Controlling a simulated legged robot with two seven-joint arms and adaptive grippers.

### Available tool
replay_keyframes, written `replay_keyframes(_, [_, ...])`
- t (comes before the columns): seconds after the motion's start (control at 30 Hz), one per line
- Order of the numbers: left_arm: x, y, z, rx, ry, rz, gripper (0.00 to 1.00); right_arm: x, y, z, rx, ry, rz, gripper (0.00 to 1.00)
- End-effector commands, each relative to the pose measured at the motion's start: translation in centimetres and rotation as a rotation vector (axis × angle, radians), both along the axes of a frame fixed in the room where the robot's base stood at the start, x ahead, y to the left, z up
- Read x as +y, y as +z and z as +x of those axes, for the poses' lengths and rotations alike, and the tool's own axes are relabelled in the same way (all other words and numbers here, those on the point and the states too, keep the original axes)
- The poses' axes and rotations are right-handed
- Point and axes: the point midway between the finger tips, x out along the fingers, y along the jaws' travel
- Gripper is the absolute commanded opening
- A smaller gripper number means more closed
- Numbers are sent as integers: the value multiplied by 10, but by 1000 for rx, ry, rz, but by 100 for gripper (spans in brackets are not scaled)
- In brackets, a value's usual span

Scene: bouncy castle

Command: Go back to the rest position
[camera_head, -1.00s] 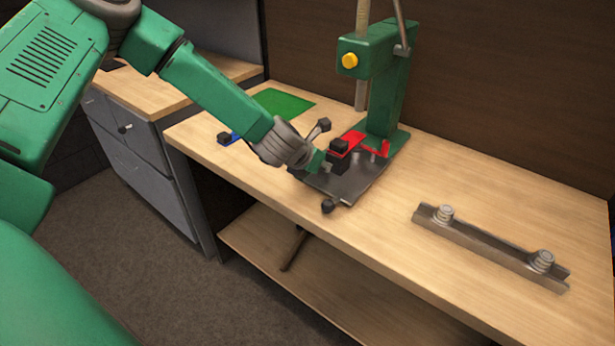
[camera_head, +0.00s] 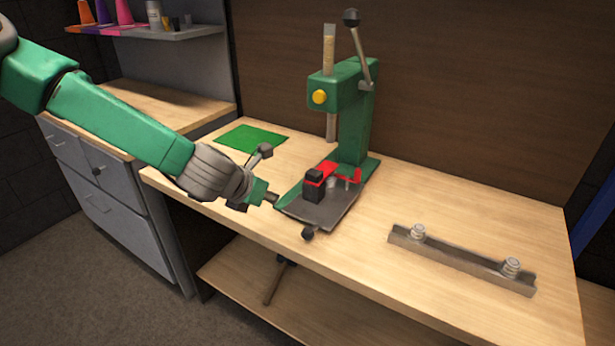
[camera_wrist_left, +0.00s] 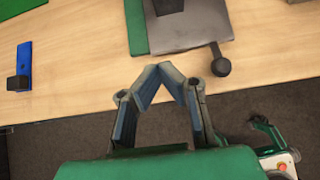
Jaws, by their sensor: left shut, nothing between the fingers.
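My left gripper (camera_head: 268,197) reaches in from the left, at the left edge of the dark metal plate of a green press (camera_head: 352,120). Whether it touches the plate is unclear in the head view. In the left wrist view its fingers (camera_wrist_left: 160,70) meet at the tips, with nothing between them, over the table's front edge and apart from the plate (camera_wrist_left: 190,28). A red clamp with a black block (camera_head: 313,185) sits on the plate.
The wooden table (camera_head: 440,205) bears a grey metal rail (camera_head: 460,258) with two round fittings and a green sheet (camera_head: 240,138). A blue piece (camera_wrist_left: 25,62) with a black knob lies left in the wrist view. Grey drawers (camera_head: 110,195) stand left.

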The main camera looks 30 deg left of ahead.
Motion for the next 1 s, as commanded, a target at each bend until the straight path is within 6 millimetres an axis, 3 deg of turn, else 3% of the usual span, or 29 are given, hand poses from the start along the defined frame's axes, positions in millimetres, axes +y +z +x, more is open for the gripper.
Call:
replay_keyframes(0.2, [-5, -6, -6, 11, -39, 35, 0, 0, -1, 0, 0, 0, 0, 40])
replay_keyframes(0.27, [-11, -19, -14, 28, -118, 105, 0, 0, -1, 0, 0, -1, 0, 40])
replay_keyframes(0.37, [-30, -58, -41, 80, -377, 313, 0, 0, -3, 0, 0, -1, 0, 40])
replay_keyframes(0.5, [-56, -128, -107, 157, -956, 691, 0, 0, -7, 0, 0, 0, 0, 40])
replay_keyframes(0.7, [-69, -199, -218, 154, -1890, 1089, 0, 0, -12, 0, 0, 0, 0, 40])
replay_keyframes(0.83, [-65, -220, -275, 64, -2398, 1207, 0, 0, -15, 0, 0, 0, 0, 40])
replay_keyframes(1.0, [-59, -230, -314, -61, -2773, 1247, 0, 0, -16, 0, 0, 0, 0, 40])
